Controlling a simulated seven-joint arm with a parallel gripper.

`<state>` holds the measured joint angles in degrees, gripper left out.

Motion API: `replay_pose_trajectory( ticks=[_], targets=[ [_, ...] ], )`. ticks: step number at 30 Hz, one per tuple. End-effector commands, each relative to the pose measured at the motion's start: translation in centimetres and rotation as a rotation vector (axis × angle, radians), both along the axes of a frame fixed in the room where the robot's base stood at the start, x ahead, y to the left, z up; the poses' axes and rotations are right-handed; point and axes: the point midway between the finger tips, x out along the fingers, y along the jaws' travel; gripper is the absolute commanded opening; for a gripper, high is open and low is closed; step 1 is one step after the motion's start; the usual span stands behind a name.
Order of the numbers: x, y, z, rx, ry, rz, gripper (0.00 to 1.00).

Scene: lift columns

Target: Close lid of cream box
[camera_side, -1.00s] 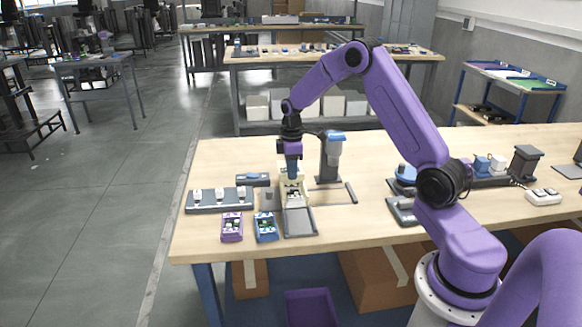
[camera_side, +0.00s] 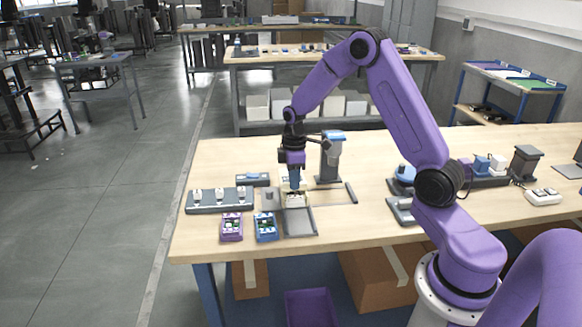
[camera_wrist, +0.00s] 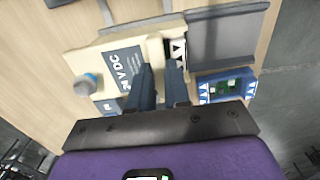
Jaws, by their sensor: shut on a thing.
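The cream box (camera_side: 296,201) stands on the table at the back edge of a grey fixture. In the wrist view its cream lid (camera_wrist: 113,54) shows a dark label reading "24VDC". My gripper (camera_side: 294,186) points down over the box. In the wrist view its two dark fingers (camera_wrist: 162,78) straddle a narrow cream edge of the lid, shut on it. The fingers hide part of the label and the box interior. A dark and white patterned part shows just beyond the right finger. I cannot tell the lid's exact angle.
A purple box (camera_side: 232,227) and a blue box (camera_side: 266,227) with parts inside sit to the left front. A grey rack (camera_side: 219,200) with white pieces stands at left. A grey post with blue top (camera_side: 331,158) stands close behind right. A grey tray (camera_side: 298,221) lies in front.

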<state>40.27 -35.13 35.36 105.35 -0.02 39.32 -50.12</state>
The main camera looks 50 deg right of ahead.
Motion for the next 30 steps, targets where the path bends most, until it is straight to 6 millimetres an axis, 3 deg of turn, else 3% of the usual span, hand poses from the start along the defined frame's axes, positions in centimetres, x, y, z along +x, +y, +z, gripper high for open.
replay_pose_trajectory(
  ticks=[20, 21, 22, 30],
  targets=[
    [-1.9, 2.0, 0.1, 0.000, -0.003, 0.001, 0.00],
    [-1.9, 2.0, 0.1, 0.000, -0.003, 0.001, 0.30],
    [-1.9, 2.0, 0.1, 0.000, -0.003, 0.001, 0.40],
    [-1.9, 2.0, 0.0, 0.000, -0.001, 0.001, 0.40]
  ],
)
